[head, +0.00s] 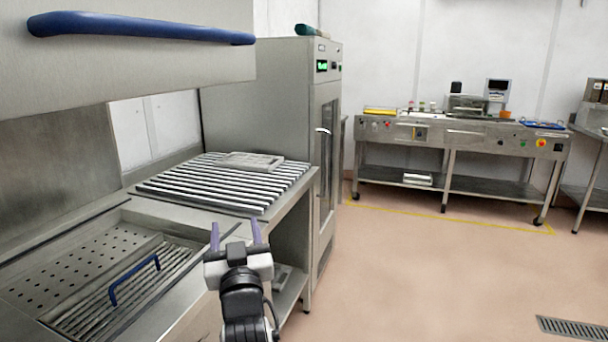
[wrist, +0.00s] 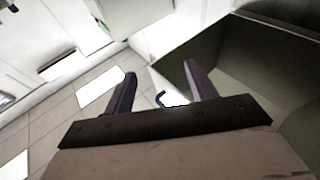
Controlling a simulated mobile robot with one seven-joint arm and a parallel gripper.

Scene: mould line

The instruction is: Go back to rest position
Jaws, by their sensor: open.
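My gripper (head: 236,232) is in the lower middle of the head view, in front of the steel counter's right edge. Its two purple fingers point up and away, apart from each other, with nothing between them. The wrist view also shows my gripper (wrist: 160,82) with its fingers spread and empty. Beyond the fingers there, the picture is tilted and shows bright walls, tiles and a dark grey surface I cannot identify.
A roller rack (head: 225,183) bears a flat metal tray (head: 250,160). A basin with a blue handle (head: 135,278) is at lower left; a hood with a blue bar (head: 140,27) hangs above. A tall cabinet (head: 270,90) stands behind. A wheeled steel table (head: 460,135) is at the back. Floor at right is clear.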

